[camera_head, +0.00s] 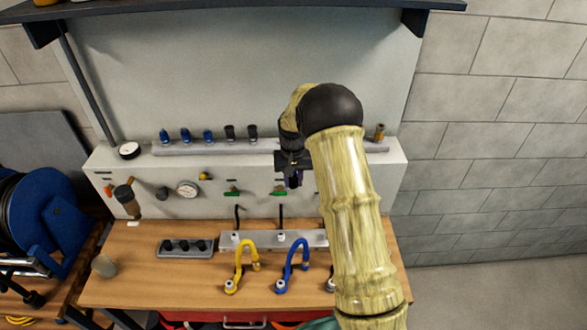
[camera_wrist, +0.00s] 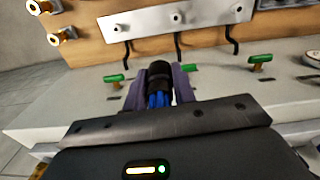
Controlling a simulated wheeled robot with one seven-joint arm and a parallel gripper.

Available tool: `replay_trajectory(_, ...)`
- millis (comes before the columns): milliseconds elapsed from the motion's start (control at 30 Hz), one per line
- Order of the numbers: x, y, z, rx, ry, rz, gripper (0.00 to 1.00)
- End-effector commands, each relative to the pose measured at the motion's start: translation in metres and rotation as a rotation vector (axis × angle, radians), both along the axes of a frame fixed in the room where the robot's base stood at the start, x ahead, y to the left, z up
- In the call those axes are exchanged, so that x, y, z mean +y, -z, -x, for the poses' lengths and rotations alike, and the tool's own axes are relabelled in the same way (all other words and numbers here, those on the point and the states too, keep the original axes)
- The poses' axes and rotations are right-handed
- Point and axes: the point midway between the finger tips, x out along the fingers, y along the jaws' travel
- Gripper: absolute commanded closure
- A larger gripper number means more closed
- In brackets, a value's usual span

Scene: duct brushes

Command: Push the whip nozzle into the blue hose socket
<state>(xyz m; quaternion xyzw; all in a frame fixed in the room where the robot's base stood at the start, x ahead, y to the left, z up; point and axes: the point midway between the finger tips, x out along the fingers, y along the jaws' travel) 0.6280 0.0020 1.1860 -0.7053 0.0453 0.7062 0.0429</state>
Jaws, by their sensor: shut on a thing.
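My gripper (camera_head: 293,180) hangs above the white ledge, right of the middle, in the head view. In the wrist view its purple fingers (camera_wrist: 158,88) are shut on the whip nozzle (camera_wrist: 159,78), which has a black body and blue strands. The nozzle is hard to make out in the head view. The blue hose (camera_head: 299,246) arches on the wooden bench below, with its pale-ringed open end, the socket (camera_head: 281,286), near the front edge. The held nozzle is well apart from the socket. I cannot pick out the blue hose in the wrist view.
A yellow hose (camera_head: 243,259) stands left of the blue one; my arm partly hides another fitting to the right. A metal strip (camera_head: 260,239) and black hooks stand behind. Several nozzles line the back rail (camera_head: 290,147). A grey tray (camera_head: 186,248) lies left.

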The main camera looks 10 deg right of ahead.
Motion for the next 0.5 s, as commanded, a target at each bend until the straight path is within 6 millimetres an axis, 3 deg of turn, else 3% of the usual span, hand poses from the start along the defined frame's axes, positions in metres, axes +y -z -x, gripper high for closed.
replay_trajectory(267, -0.001, 0.075, 0.033, 0.006, -0.046, 0.0, 1.0)
replay_trajectory(400, -0.001, 0.126, 0.063, 0.007, -0.085, -0.001, 1.0)
replay_trajectory(500, -0.001, 0.151, 0.08, 0.004, -0.109, -0.003, 1.0)
